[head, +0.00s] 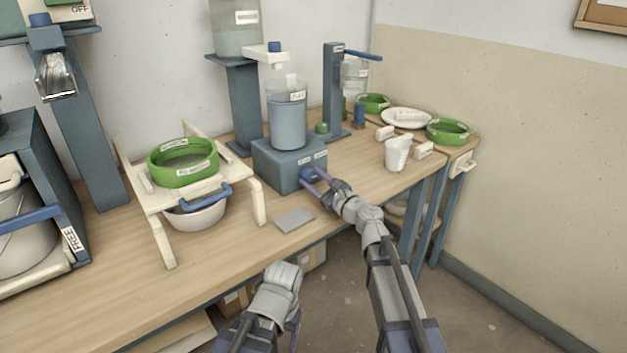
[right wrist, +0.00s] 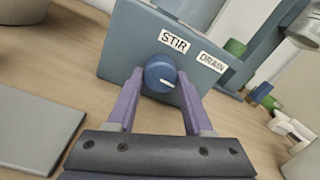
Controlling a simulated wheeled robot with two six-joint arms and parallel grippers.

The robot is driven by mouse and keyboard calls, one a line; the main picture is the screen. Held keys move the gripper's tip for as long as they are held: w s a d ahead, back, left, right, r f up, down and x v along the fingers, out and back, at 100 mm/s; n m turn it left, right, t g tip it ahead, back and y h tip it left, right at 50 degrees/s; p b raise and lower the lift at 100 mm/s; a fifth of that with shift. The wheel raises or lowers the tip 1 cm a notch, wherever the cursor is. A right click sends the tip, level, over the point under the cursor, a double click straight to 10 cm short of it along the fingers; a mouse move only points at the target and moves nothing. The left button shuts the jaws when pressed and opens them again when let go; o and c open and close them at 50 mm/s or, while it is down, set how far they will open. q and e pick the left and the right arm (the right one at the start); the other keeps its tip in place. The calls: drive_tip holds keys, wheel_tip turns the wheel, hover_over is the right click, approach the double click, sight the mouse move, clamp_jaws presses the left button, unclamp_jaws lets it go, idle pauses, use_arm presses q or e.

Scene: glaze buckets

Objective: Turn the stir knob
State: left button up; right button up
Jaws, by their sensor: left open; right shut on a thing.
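The stir knob (right wrist: 160,75) is a round blue knob with a white mark. It sits under the STIR label (right wrist: 174,41) on the front of a blue-grey box (head: 276,165). A clear container (head: 288,120) of grey liquid stands on the box. My right gripper (right wrist: 155,88) has its two purple fingers on either side of the knob and is shut on it. The knob also shows in the head view (head: 307,174), partly behind the fingers. The white mark points to the lower right in the right wrist view. My left gripper (head: 296,325) is low, in front of the table, empty.
A DRAIN label (right wrist: 212,62) is right of STIR. A flat grey plate (head: 295,220) lies before the box. A white stand (head: 164,228) with a green sieve (head: 183,163) is left. A white cup (head: 397,154) stands right.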

clamp_jaws()
drive_tip(key=shift+n, duration=0.3)
drive_tip(key=n, duration=0.6)
drive_tip(key=shift+n, duration=0.3)
drive_tip(key=n, duration=0.5)
drive_tip(key=shift+d, duration=0.1)
drive_tip(key=shift+n+y, duration=0.4)
drive_tip(key=shift+n, duration=2.1)
drive_tip(key=o, duration=0.9)
unclamp_jaws()
drive_tip(key=shift+r, duration=0.1)
